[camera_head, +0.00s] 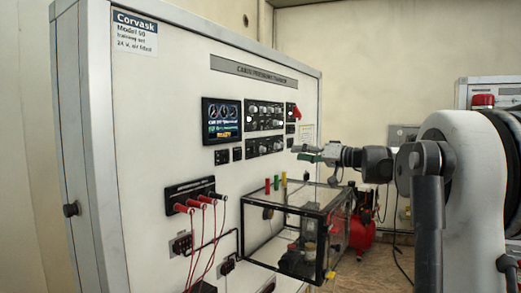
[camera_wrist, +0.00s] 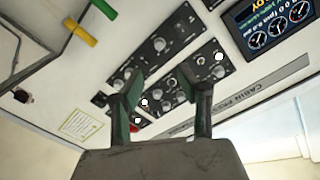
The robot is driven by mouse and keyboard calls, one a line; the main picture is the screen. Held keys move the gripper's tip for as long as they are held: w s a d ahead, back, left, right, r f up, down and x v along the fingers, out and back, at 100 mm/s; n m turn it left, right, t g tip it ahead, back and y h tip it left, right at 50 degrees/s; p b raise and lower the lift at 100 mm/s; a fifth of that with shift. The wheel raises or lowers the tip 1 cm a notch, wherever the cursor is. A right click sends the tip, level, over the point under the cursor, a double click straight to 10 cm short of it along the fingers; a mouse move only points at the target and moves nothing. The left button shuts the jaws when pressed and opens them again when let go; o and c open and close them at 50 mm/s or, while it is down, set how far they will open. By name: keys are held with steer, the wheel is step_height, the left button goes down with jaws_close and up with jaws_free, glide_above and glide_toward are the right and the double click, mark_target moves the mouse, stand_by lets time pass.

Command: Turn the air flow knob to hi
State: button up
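Two black control panels with several knobs sit on the white trainer wall, an upper one (camera_head: 264,115) and a lower one (camera_head: 264,147) in the head view. The wrist view shows the wall turned round, with one knob panel (camera_wrist: 155,48) beyond the fingers and another partly behind them. The labels are too small to read, so I cannot tell which knob is air flow or where it points. My gripper (camera_head: 302,153) is right of the panels in the head view. In the wrist view my gripper (camera_wrist: 166,80) has its fingers apart with nothing held, seemingly off the panel.
A display screen (camera_head: 221,121) is left of the knobs. A clear box (camera_head: 290,235) juts out below, with red, green and yellow pegs above it. Red plugs with cables (camera_head: 190,208) hang at lower left. A red switch (camera_head: 296,111) is at upper right.

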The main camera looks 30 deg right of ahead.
mark_target(265, 150)
steer(key=p+x, duration=0.2)
steer(key=x, duration=1.1)
steer(key=shift+w, duration=0.35)
jaws_close()
